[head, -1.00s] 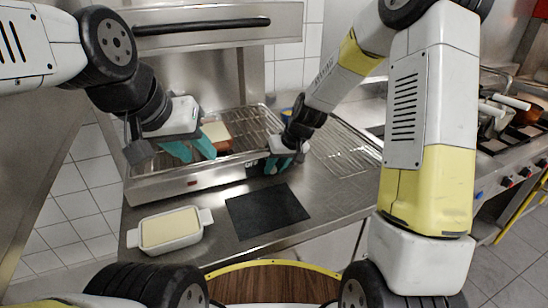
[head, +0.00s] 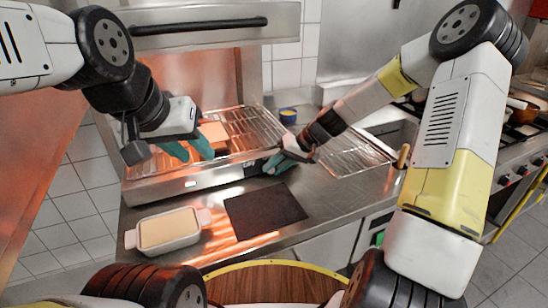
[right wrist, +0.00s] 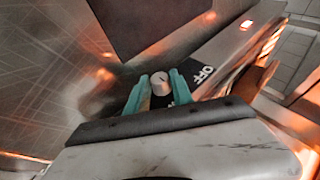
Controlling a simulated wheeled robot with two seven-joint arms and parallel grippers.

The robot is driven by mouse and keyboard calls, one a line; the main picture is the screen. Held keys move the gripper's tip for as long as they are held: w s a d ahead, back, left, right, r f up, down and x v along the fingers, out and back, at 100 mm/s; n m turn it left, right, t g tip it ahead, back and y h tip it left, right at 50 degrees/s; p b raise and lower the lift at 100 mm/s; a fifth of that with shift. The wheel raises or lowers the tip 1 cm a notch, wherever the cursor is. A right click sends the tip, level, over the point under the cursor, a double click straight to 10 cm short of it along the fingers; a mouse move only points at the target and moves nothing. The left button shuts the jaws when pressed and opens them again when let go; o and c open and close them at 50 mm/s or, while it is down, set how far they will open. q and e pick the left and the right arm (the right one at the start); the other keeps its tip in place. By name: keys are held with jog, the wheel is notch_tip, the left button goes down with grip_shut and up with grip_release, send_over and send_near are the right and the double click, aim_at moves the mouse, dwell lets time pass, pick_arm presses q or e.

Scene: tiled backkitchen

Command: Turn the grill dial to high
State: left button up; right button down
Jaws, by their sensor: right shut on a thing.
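The grill (head: 215,176) stands on the steel counter, with an orange glow over its rack and walls. The dial (right wrist: 160,79) is a small pale round knob on its front, beside the "OFF" label (right wrist: 203,74). My right gripper (right wrist: 160,92) is shut on the dial, with a teal finger on each side. In the head view this gripper (head: 279,164) is at the right end of the grill front and hides the dial.
A white dish (head: 168,230) with pale filling and a dark mat (head: 266,211) lie in front. A wire rack (head: 350,158) and a small blue-rimmed bowl (head: 288,115) are to the right. A lit indicator (right wrist: 246,25) shows on the front.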

dwell(0.3)
jog(key=c, duration=1.1)
grip_release()
jog(key=shift+v, duration=3.9)
